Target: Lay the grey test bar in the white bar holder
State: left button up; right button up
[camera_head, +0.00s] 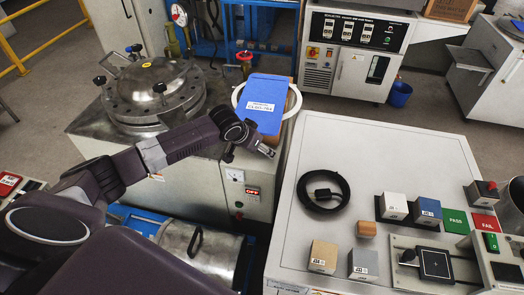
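My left arm comes in from the left, and its gripper (266,152) is over the gap at the left edge of the white-topped bench (400,150). Its fingers are small and dark here, so I cannot tell whether they are open or shut; no held object can be made out. My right gripper is out of view. I cannot pick out a grey test bar or a white bar holder. A grey labelled block (363,263) and a white labelled block (393,206) stand on the bench, well apart from the gripper.
A coiled black cable (324,207), tan block (322,257), small wooden block (366,228) and blue block (427,210) are on the bench. Its back is clear. A blue board (262,98) and domed metal vessel (152,84) are near my arm.

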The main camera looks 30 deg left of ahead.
pick_arm(q)
jog(key=shift+w+f, duration=0.25)
jog(key=c, duration=1.2)
jog(key=shift+o, duration=0.2)
jog(key=shift+r, duration=0.15)
